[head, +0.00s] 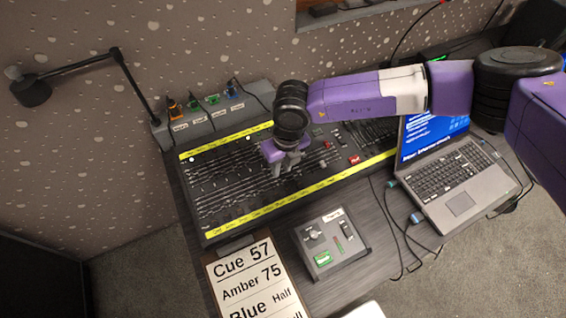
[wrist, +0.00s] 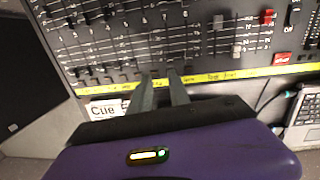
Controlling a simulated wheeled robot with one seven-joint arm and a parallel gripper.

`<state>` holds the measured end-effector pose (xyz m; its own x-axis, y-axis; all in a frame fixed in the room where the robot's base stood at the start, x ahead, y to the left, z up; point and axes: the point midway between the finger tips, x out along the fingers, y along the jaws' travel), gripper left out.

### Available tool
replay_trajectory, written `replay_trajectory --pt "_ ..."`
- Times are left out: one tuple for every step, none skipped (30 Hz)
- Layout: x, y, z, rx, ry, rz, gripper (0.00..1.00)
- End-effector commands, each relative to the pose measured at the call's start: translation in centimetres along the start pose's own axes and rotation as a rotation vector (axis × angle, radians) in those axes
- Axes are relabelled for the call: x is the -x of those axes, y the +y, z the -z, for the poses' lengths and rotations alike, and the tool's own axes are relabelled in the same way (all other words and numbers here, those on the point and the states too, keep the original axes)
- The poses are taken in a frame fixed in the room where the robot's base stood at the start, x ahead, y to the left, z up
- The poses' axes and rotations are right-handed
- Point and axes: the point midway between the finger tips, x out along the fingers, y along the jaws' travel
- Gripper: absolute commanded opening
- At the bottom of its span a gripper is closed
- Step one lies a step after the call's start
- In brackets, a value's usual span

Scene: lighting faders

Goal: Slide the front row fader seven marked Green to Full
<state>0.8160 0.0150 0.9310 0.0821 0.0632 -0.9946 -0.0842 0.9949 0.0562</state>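The lighting desk (head: 215,208) is a black panel with rows of slider faders and yellow label strips along its far and near edges. My gripper (head: 283,168) is over the right-hand part of its fader rows, pointing down. In the wrist view my gripper (wrist: 161,76) has its two grey fingers at the near end of the front row, just beyond the near yellow strip (wrist: 205,79). A narrow gap shows between the fingers, with no cap clearly visible in it. Fader seven's cap cannot be made out, and the strip's words are too small to read surely.
A small grey control box (head: 331,243) and a cue card (head: 246,279) lie in front of the desk. An open laptop (head: 458,185) stands at right, with cables beside it. A desk lamp (head: 100,70) stands at back left.

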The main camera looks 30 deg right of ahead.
Motion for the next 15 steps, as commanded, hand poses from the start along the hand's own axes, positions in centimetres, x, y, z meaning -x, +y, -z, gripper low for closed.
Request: replay_trajectory --pt "0.1 -1.2 -0.4 -0.026 -0.011 0.042 0.23" --pt "0.1 -1.5 -0.5 -0.040 -0.013 0.059 0.23" --pt "0.1 -1.8 -0.3 -0.058 -0.008 0.069 0.23" --pt "0.1 -1.8 -0.2 -0.069 -0.005 0.071 0.23" --pt "0.1 -1.8 -0.2 -0.076 -0.004 0.070 0.23" --pt "0.0 -1.7 -0.2 -0.080 -0.004 0.069 0.23" --pt "-0.1 -1.7 -0.2 -0.081 -0.004 0.068 0.23" --pt "-0.2 -1.7 -0.2 -0.082 -0.004 0.068 0.23" --pt "-0.4 -1.7 -0.2 -0.081 -0.004 0.067 0.23" --pt "-0.6 -1.7 -0.2 -0.081 -0.004 0.067 0.23" --pt "-0.8 -1.7 -0.2 -0.081 -0.004 0.066 0.23" --pt "-1.0 -1.7 -0.1 -0.081 -0.004 0.066 0.23" --pt "-1.3 -1.7 -0.1 -0.081 -0.004 0.066 0.23" --pt "-1.5 -1.7 -0.1 -0.081 -0.003 0.066 0.23" --pt "-1.9 -1.7 -0.1 -0.081 -0.003 0.065 0.23"
